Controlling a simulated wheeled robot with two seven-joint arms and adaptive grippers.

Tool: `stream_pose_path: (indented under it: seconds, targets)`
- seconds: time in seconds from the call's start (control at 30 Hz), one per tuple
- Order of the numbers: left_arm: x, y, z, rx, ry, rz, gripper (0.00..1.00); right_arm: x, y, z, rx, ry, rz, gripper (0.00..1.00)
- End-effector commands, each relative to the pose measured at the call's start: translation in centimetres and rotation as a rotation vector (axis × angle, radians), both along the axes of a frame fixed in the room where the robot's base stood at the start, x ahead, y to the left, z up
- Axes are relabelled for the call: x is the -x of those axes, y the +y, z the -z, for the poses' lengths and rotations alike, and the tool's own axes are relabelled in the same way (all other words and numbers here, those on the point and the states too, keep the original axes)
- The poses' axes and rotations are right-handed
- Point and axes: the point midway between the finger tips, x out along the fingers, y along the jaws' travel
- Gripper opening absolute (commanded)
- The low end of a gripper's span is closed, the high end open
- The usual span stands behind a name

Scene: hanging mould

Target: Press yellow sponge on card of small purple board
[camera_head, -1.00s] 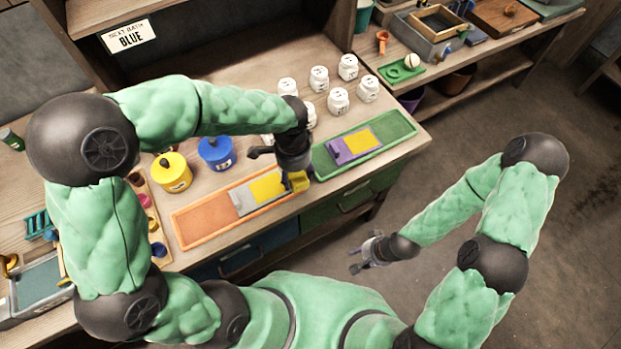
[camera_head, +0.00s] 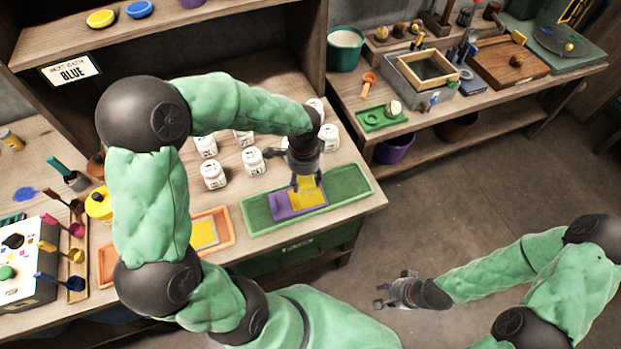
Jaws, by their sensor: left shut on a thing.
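The small purple board (camera_head: 283,210) lies on a long green tray (camera_head: 345,184) at the front of the bench. A yellow card (camera_head: 314,197) covers the right part of the board. My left gripper (camera_head: 306,184) points down over the card and is shut on the yellow sponge (camera_head: 304,182). The sponge is at or just above the card; I cannot tell whether it touches. The gripper and sponge hide part of the card. My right gripper (camera_head: 391,293) hangs over the floor at the lower right, away from the bench; its jaws are too small to judge.
Several white jars (camera_head: 213,174) stand behind the green tray. An orange tray (camera_head: 222,222) with a yellow card lies to the left, partly hidden by my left arm. A yellow pot (camera_head: 99,205) stands further left. A second bench with a wooden frame (camera_head: 425,70) is at the upper right.

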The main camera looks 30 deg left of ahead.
Motion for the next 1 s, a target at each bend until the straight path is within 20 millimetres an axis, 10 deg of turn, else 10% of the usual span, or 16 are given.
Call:
stream_pose_path:
  seconds: [1.0]
  targets:
    - [0.0,0.0,5.9,0.000,0.000,0.001,0.31,0.0,0.0,4.9,0.000,0.000,0.000,0.40]
